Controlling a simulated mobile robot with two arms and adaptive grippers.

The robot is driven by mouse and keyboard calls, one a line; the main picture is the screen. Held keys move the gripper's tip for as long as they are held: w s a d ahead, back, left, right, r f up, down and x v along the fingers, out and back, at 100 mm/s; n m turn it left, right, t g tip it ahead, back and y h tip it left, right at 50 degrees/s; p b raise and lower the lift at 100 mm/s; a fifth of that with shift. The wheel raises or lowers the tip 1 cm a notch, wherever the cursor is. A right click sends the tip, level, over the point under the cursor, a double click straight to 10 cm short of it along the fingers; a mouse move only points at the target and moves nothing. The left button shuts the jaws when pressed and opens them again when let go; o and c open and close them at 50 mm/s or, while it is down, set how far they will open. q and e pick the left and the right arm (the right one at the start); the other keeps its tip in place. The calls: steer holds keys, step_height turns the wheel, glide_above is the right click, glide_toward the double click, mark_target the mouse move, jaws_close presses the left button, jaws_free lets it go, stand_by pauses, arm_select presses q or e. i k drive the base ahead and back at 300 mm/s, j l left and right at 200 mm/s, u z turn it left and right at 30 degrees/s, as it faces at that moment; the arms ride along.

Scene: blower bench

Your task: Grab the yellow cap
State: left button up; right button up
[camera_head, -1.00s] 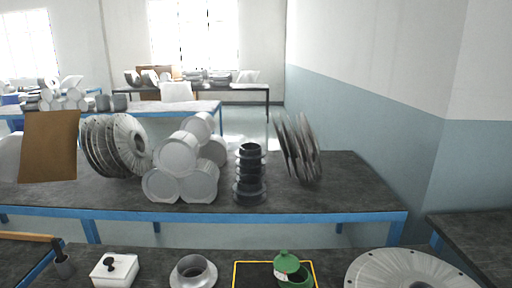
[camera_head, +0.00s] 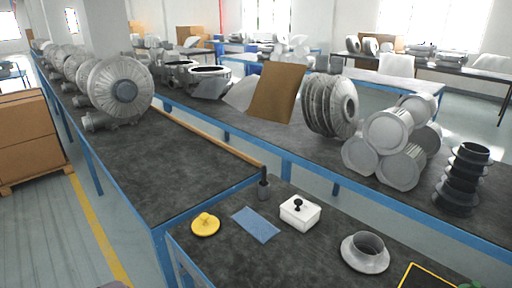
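The yellow cap (camera_head: 205,224) is a round disc with a small raised knob on top. It lies flat on the dark near bench (camera_head: 290,262), close to the bench's left corner. Nothing covers it. Neither of my grippers shows in the head view.
Right of the cap lie a blue mesh pad (camera_head: 256,224), a white box with a black knob (camera_head: 300,212) and a grey flanged ring (camera_head: 365,252). A dark cup with a rod (camera_head: 263,188) stands behind the pad. Blowers (camera_head: 118,90) line the long left bench.

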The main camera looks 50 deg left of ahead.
mark_target(206, 225)
steer(key=u, duration=1.9)
steer(key=i+j, duration=0.1)
steer(key=j, duration=0.35)
steer(key=i+j+z, duration=0.1)
steer(key=j, duration=0.35)
steer(key=i+j, duration=0.1)
steer(key=j, duration=0.3)
